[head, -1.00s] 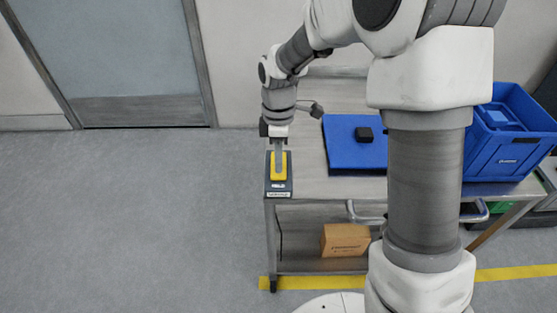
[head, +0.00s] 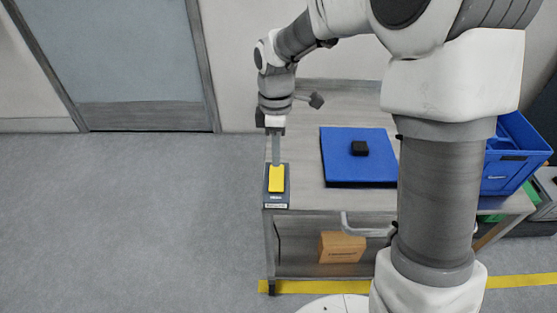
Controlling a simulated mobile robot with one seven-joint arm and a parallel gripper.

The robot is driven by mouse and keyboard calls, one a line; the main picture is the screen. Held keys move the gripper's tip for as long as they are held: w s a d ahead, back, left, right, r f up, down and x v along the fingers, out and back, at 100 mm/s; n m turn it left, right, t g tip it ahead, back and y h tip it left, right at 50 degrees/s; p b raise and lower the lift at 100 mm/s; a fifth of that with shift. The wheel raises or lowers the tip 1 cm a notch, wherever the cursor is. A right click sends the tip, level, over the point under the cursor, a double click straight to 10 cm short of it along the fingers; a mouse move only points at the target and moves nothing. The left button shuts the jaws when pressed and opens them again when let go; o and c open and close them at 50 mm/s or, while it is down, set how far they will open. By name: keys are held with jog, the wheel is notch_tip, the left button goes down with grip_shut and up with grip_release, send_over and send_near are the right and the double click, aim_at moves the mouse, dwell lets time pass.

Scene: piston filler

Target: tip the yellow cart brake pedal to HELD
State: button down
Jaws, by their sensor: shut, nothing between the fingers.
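The yellow brake pedal (head: 276,180) sits on a dark grey base (head: 267,200) at the near left corner of the cart top. Small light labels at the base's near end are too small to read. My gripper (head: 276,162) points down with its fingers shut and empty. Its tips are at the pedal's far end, and I cannot tell whether they touch it. The pedal's exact tilt is hard to judge from this view.
A blue crate (head: 515,155) stands further right, partly behind my arm. A cardboard box (head: 341,246) is on the lower shelf. Floor to the left is clear.

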jog(key=r, duration=0.3)
jog(key=r+p, duration=0.1)
jog(key=r, duration=0.1)
jog(key=shift+s+r, duration=0.35)
